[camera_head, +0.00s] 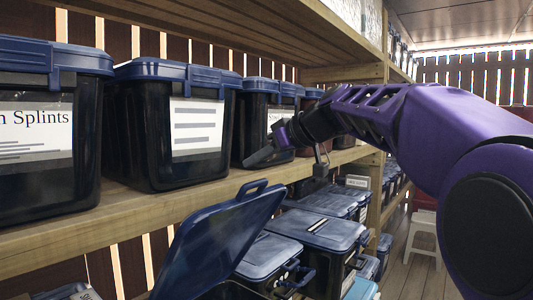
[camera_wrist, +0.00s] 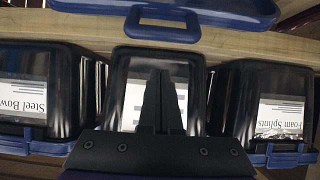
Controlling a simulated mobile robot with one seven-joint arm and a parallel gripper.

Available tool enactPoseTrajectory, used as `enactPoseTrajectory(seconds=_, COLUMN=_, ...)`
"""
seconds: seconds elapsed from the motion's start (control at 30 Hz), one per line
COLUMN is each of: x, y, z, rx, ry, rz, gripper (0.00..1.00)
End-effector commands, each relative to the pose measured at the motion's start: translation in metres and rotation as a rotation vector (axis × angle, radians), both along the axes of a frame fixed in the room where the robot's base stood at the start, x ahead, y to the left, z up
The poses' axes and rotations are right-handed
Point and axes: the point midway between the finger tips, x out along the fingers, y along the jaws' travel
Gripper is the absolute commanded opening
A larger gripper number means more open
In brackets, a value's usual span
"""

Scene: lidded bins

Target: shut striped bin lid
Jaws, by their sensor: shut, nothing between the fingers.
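A bin with grey stripes on its white label (camera_head: 197,125) stands on the upper shelf, its blue lid (camera_head: 175,72) down. In the wrist view, which is upside down, this bin (camera_wrist: 126,62) is behind my fingers. On the lower level, a blue lid (camera_head: 218,243) stands raised at a steep tilt; its bin is mostly out of view. That raised lid also shows along the top of the wrist view (camera_wrist: 220,17). My gripper (camera_head: 250,160) is shut and empty, in front of the upper-shelf bins and above the raised lid. In the wrist view its fingertips (camera_wrist: 160,72) lie together.
The Foam Splints bin (camera_head: 35,130) stands left of the striped-label bin. Another lidded bin (camera_head: 268,85) stands behind my gripper. A wooden shelf edge (camera_head: 130,212) runs between levels.

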Motion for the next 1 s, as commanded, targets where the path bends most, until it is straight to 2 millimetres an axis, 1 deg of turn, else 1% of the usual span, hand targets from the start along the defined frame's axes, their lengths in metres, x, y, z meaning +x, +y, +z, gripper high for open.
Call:
enactPoseTrajectory(seconds=0.03, x=0.006, y=0.010, z=-0.006, rx=0.000, ry=0.003, rz=0.004, gripper=0.00)
enactPoseTrajectory(seconds=0.17, x=0.020, y=0.028, z=-0.018, rx=0.001, ry=0.003, rz=0.004, gripper=0.00)
enactPoseTrajectory(seconds=0.3, x=0.008, y=0.010, z=-0.028, rx=0.000, ry=0.001, rz=-0.005, gripper=0.00)
enactPoseTrajectory(seconds=0.5, x=-0.001, y=-0.001, z=-0.033, rx=-0.001, ry=0.001, rz=-0.002, gripper=0.00)
enactPoseTrajectory(seconds=1.0, x=-0.001, y=-0.003, z=-0.035, rx=0.001, ry=0.001, rz=-0.001, gripper=0.00)
